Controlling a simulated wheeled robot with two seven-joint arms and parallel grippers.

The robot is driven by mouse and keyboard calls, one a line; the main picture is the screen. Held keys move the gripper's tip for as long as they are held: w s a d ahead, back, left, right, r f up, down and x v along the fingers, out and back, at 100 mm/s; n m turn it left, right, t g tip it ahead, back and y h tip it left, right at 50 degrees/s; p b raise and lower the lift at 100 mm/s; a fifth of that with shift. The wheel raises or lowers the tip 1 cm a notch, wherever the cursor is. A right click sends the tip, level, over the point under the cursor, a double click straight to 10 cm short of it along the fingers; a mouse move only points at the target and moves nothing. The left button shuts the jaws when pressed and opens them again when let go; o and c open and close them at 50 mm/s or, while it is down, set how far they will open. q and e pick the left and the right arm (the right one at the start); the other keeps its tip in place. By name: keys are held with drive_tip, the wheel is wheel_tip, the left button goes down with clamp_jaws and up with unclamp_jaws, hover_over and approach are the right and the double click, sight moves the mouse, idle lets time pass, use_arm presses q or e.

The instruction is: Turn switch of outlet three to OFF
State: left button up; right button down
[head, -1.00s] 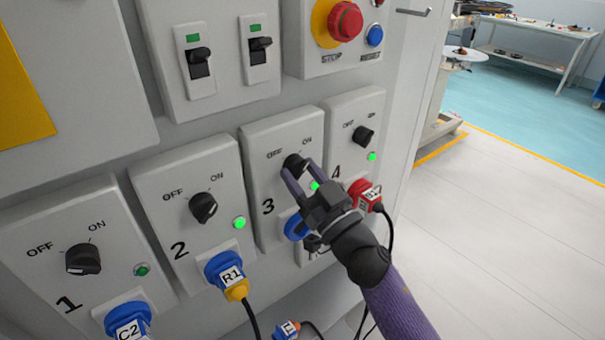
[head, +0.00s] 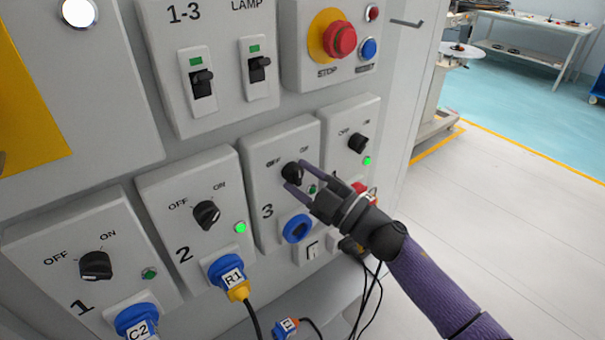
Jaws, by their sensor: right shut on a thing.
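Outlet three (head: 255,180) is a grey box with a black rotary switch (head: 290,170) between OFF and ON marks. My right gripper (head: 295,175) has its two purple fingers on either side of this switch and is shut on it. The fingers partly hide the knob, so its exact angle is hard to tell. The small lamp (head: 313,189) of outlet three looks dark green, unlit. Its blue socket (head: 297,228) below holds no plug. My left gripper is not in view.
Outlet two (head: 160,200) has a lit green lamp and plug R1 (head: 232,277). Outlet four (head: 360,110), close to my right gripper, also has a lit lamp. Outlet one (head: 50,235) stands at left, lamp dark. A red stop button (head: 340,39) is above. Open floor lies right.

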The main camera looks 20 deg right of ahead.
drive_tip(key=n, duration=0.1)
drive_tip(key=n+g+p, duration=0.2)
drive_tip(key=n, duration=0.1)
drive_tip(key=shift+d+r, duration=0.1)
drive_tip(key=shift+r, duration=0.15)
drive_tip(key=n+g+p, duration=0.1)
drive_tip(key=n+p, duration=0.1)
drive_tip(key=n, duration=0.2)
drive_tip(key=shift+r, duration=0.1)
drive_tip(key=shift+n+h+p, duration=0.3)
drive_tip(key=shift+n, duration=0.1)
drive_tip(key=shift+c, duration=1.2)
unclamp_jaws()
drive_tip(key=shift+o, duration=0.3)
drive_tip(key=shift+d, duration=0.1)
